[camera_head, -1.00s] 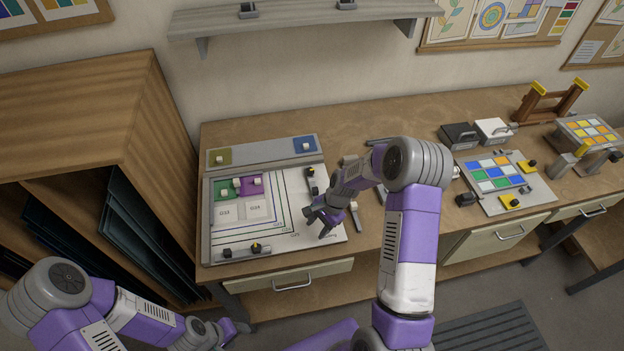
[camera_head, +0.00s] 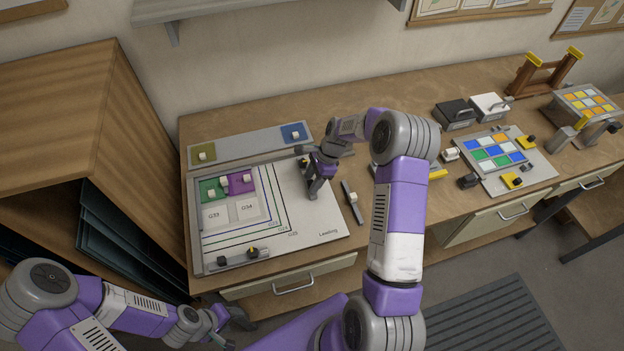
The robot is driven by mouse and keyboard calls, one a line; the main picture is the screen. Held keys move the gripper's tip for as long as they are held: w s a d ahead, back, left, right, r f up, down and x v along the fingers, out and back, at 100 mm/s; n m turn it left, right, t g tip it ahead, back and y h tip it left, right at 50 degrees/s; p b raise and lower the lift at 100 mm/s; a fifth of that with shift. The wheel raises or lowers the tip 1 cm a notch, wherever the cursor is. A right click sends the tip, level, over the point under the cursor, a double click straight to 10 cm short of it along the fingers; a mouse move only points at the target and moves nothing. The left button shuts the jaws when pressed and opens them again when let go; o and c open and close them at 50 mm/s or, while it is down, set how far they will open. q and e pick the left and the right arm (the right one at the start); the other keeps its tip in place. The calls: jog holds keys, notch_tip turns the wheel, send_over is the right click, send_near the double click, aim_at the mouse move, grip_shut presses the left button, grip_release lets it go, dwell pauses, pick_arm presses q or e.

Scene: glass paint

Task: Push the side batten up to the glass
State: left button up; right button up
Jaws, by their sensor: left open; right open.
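The leading board (camera_head: 310,236) lies on the bench with printed lines. A green glass piece (camera_head: 211,196) and a purple one (camera_head: 236,188) sit side by side on its upper left, with white knobs. Cells G33 and G34 show below them. The side batten (camera_head: 304,162) is at the board's right side, mostly hidden behind my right gripper; I cannot tell its gap to the glass. My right gripper (camera_head: 313,192) is open, pointing down over the board's right part; contact is unclear. My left gripper (camera_head: 238,320) is open, low in front of the bench.
A back strip holds olive (camera_head: 202,153) and blue (camera_head: 294,133) pieces. A dark bar (camera_head: 352,203) with a white knob lies right of the board. A colored panel (camera_head: 495,157) lies further right.

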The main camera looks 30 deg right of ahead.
jog(key=shift+s+a+f, duration=0.1)
jog(key=shift+f, duration=0.05)
jog(key=shift+c, duration=0.2)
grip_shut()
jog(key=shift+a, duration=0.1)
